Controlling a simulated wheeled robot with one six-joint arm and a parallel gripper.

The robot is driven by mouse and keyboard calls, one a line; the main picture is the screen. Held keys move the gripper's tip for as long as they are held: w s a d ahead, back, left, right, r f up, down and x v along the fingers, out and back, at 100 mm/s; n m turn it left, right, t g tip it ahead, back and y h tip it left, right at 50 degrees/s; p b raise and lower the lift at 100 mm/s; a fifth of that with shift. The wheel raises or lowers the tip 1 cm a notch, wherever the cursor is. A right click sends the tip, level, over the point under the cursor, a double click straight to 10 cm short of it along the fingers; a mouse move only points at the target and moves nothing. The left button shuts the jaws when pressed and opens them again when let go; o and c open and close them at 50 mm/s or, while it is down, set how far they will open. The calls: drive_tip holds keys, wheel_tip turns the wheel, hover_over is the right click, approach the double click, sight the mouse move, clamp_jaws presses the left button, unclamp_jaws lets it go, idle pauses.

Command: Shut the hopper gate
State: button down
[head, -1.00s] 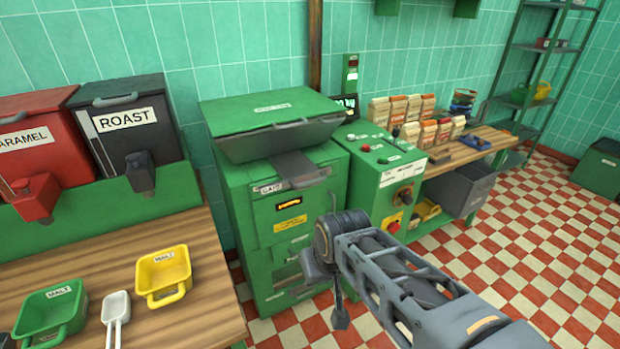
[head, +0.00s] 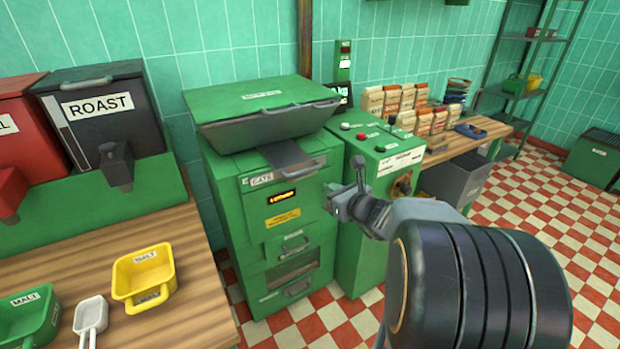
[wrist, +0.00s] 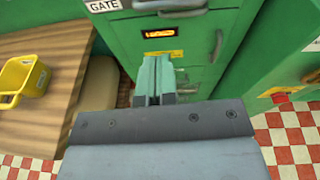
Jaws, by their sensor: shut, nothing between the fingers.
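The hopper gate is a grey plate (head: 286,156) with a handle (head: 303,169), sticking out at the front of the green mill cabinet (head: 262,225), just under its lidded hopper (head: 265,120). A GATE label (head: 261,180) is beside it. In the wrist view the GATE label (wrist: 104,5) and part of the handle (wrist: 182,13) show at the top edge; the plate is out of that view. My gripper (head: 333,200) is shut and empty, in front of the cabinet's right side and lower than the handle. Its fingers (wrist: 155,68) point toward the cabinet front.
A green control box (head: 375,160) with buttons and a knob stands close to the right of the cabinet. Drawer handles (head: 295,247) protrude lower on the cabinet front. A wooden counter (head: 190,250) with a yellow scoop (head: 143,275) is at left. The checkered floor at right is open.

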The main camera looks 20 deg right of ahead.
sight(306, 171)
drive_tip(key=shift+m, duration=0.5)
drive_tip(key=x, duration=0.4)
drive_tip(key=d+x, duration=0.1)
drive_tip(key=x, duration=0.9)
drive_tip(key=shift+d+r, duration=0.1)
drive_tip(key=shift+d, duration=0.05)
drive_tip(key=shift+w+d, duration=0.1)
